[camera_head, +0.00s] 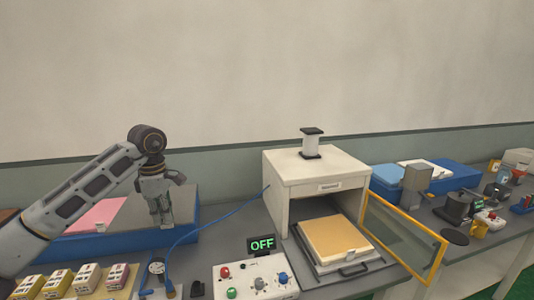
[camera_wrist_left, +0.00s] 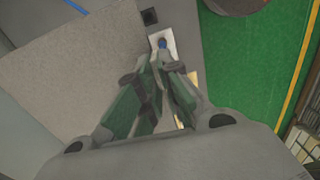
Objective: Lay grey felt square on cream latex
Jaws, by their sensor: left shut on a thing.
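The grey felt square (camera_wrist_left: 75,85) fills the left of the left wrist view. In the head view it lies beside a pink sheet on a blue tray (camera_head: 125,243). My left gripper (camera_head: 163,222) points down at the felt and is shut on its near edge; its fingers (camera_wrist_left: 158,62) overlap that edge in the wrist view. The cream latex (camera_head: 336,238) is a flat tan slab on a pulled-out tray in front of a white press box, well to the right of my left gripper. My right gripper is not in view.
The white box (camera_head: 313,180) stands behind the latex, with a yellow-framed door (camera_head: 402,238) swung open to the right. A control box (camera_head: 255,278) with an OFF display stands between tray and latex. A blue cable (camera_head: 215,224) crosses the bench. Small cartons (camera_head: 75,280) stand at front left.

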